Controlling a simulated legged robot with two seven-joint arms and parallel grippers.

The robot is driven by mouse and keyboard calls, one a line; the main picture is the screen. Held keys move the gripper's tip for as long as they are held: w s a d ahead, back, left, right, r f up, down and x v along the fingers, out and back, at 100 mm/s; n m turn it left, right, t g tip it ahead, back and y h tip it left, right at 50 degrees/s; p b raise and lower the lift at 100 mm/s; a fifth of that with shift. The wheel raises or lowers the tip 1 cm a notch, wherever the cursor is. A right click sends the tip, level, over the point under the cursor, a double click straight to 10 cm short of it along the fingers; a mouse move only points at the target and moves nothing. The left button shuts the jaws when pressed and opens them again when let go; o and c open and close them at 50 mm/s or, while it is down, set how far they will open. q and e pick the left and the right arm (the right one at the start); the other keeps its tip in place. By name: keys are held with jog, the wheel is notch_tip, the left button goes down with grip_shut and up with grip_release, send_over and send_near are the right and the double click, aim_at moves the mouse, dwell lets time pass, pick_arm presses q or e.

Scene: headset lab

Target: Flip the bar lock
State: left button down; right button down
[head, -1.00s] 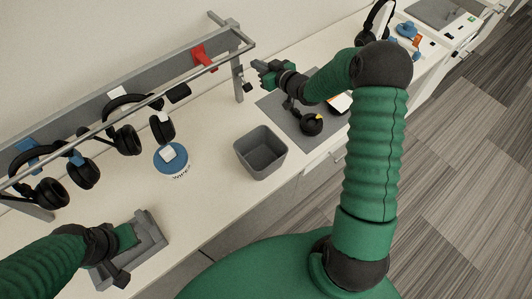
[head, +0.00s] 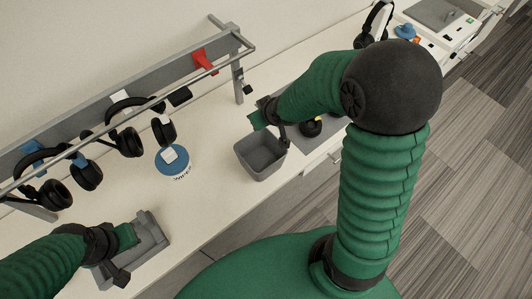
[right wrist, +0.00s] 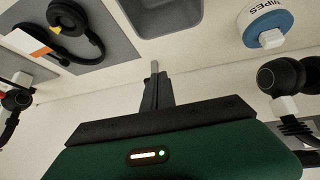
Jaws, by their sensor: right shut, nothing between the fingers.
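The rack's metal bar (head: 165,105) runs along the wall with headphones hanging below it. A small dark piece (head: 246,88) sits on the rack's right post; I cannot tell its exact shape or whether it is the lock. My right gripper (head: 258,115) is in front of that post, apart from it, above the counter near the grey bin. In the right wrist view its fingers (right wrist: 155,80) are shut and empty. My left gripper (head: 126,252) is low over a grey holder (head: 153,233) at the lower left; its finger gap is unclear.
An open grey bin (head: 262,158) and a blue-lidded wipes tub (head: 172,158) stand on the counter. Several headphones (head: 85,173) and a red hook (head: 205,62) are on the rack. More headphones (right wrist: 75,18) lie on a grey mat (right wrist: 110,50).

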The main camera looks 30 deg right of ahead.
jog(key=s+a+g+p, duration=0.1)
jog(key=s+a+g, duration=0.2)
jog(key=s, duration=0.9)
jog(key=a, duration=0.3)
jog(key=shift+s+m+g, duration=0.3)
jog(key=shift+s+g, duration=0.05)
jog(key=shift+g, duration=0.05)
jog(key=shift+s+a+g+y, duration=0.15)
jog(key=shift+s+a+g, duration=0.15)
jog(key=shift+s, duration=0.6)
jog(key=shift+s+a+g+y, duration=0.2)
jog(key=shift+s+a, duration=0.2)
jog(key=shift+s, duration=0.45)
